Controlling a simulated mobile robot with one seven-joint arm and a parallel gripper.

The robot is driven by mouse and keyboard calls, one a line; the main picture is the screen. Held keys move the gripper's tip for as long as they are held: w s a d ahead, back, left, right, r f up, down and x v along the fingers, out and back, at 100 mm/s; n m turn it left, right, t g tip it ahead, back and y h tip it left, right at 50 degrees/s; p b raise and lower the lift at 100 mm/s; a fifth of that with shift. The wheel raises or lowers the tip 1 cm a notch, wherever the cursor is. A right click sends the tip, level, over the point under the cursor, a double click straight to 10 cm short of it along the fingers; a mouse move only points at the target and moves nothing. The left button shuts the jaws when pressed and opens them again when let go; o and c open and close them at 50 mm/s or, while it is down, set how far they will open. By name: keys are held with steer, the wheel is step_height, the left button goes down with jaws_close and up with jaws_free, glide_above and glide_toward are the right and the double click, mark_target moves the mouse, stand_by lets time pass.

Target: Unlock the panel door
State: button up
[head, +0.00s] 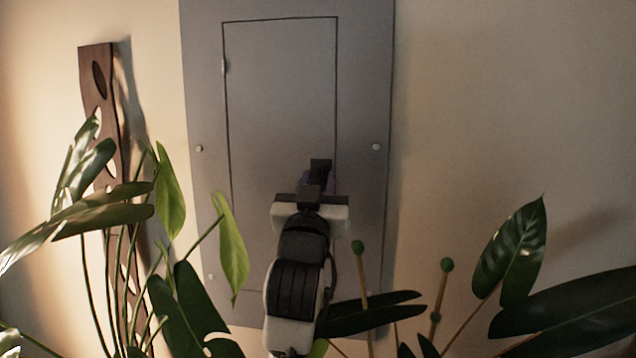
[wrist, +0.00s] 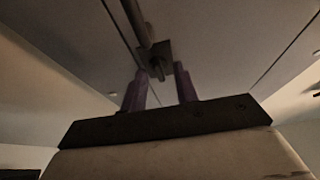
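The grey panel door (head: 280,90) is flat in its grey frame on the wall, with a thin dark seam around it. My gripper (head: 318,178) is at the door's lower right edge and hides the latch there in the head view. In the wrist view, a dark square latch plate (wrist: 166,50) carries a short stub, and a round bar (wrist: 134,18) runs up from it. The two purple fingers of my gripper (wrist: 160,72) stand apart on either side of the stub, with visible gaps. I cannot tell any contact.
A dark wooden slat (head: 98,80) leans on the wall at left. The wall at upper right is clear.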

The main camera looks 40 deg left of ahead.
jaws_close()
steer(key=shift+m+b, duration=0.3)
steer(key=shift+m, duration=0.2)
steer(key=m+t+h+b, duration=0.1)
steer(key=m+h+b, duration=0.1)
steer(key=m, duration=0.2)
steer(key=shift+s+f, duration=0.1)
steer(key=m+h+b, duration=0.1)
steer(key=m, duration=0.2)
steer(key=m+h+b, duration=0.1)
steer(key=m+h, duration=0.1)
steer(key=m, duration=0.1)
steer(key=shift+a, duration=0.15)
steer(key=m+h, duration=0.1)
steer(key=m, duration=0.1)
steer(key=m+h+b, duration=0.1)
steer(key=m, duration=0.1)
steer(key=m+g, duration=0.1)
steer(key=m, duration=0.1)
steer(key=shift+r+m+h, duration=0.35)
steer(key=shift+m+h, duration=0.05)
steer(key=shift+m+g+h, duration=0.5)
steer(key=shift+m+g, duration=0.3)
steer(key=shift+m, duration=1.4)
